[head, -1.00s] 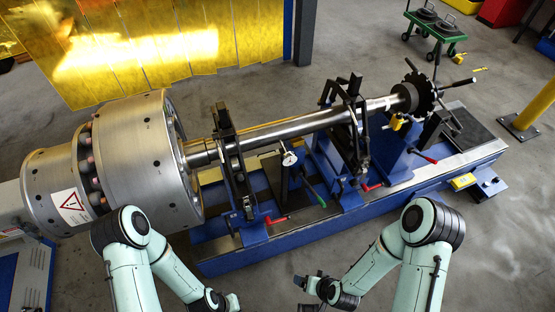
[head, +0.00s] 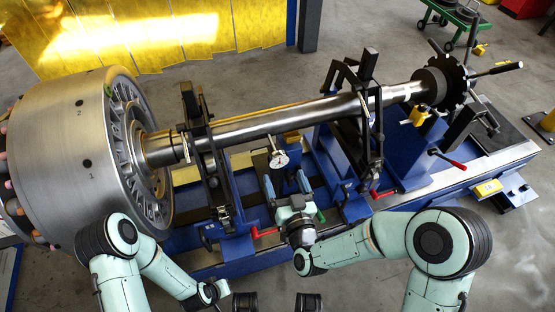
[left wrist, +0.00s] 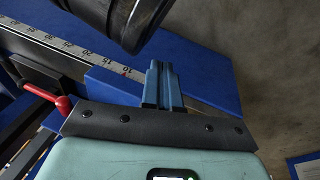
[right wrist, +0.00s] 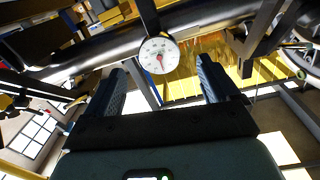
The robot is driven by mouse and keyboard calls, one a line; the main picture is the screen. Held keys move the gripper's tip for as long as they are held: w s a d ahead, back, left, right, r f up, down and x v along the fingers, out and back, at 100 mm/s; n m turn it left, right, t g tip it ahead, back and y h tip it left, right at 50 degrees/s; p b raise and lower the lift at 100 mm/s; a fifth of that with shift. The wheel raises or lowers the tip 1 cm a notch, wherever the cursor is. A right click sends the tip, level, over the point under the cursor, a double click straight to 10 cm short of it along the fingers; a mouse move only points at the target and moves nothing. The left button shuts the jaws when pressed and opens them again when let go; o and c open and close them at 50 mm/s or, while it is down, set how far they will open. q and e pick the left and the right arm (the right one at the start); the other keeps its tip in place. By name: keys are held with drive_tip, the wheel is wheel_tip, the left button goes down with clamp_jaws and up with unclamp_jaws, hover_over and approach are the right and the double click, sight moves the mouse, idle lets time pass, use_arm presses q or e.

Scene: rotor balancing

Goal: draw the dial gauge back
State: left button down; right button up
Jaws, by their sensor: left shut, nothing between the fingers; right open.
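The dial gauge (head: 279,160) has a round white face and sits on a dark upright post just below the shaft (head: 290,120). In the right wrist view the gauge (right wrist: 158,55) faces me with a red needle, just beyond the gap between my fingers. My right gripper (head: 286,183) is open, its blue fingers pointing at the gauge, with nothing between them. My left gripper (left wrist: 160,80) is shut and empty, low beside the blue machine bed. Its fingertips are hard to make out in the head view.
The bladed rotor (head: 80,150) fills the left side. Black bearing stands (head: 205,150) and (head: 370,130) rise on both sides of the gauge. A red-handled lever (head: 264,232) and a green handle (head: 320,215) are close to my right gripper. Floor is clear at the lower right.

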sight(279, 163)
use_arm(q)
drive_tip(key=shift+s+a+f+g+b, duration=0.15)
drive_tip(key=shift+s+f+g+b, duration=0.3)
drive_tip(key=shift+s+f, duration=0.5)
use_arm(e)
drive_tip(key=x, duration=0.7)
drive_tip(key=shift+w, duration=0.2)
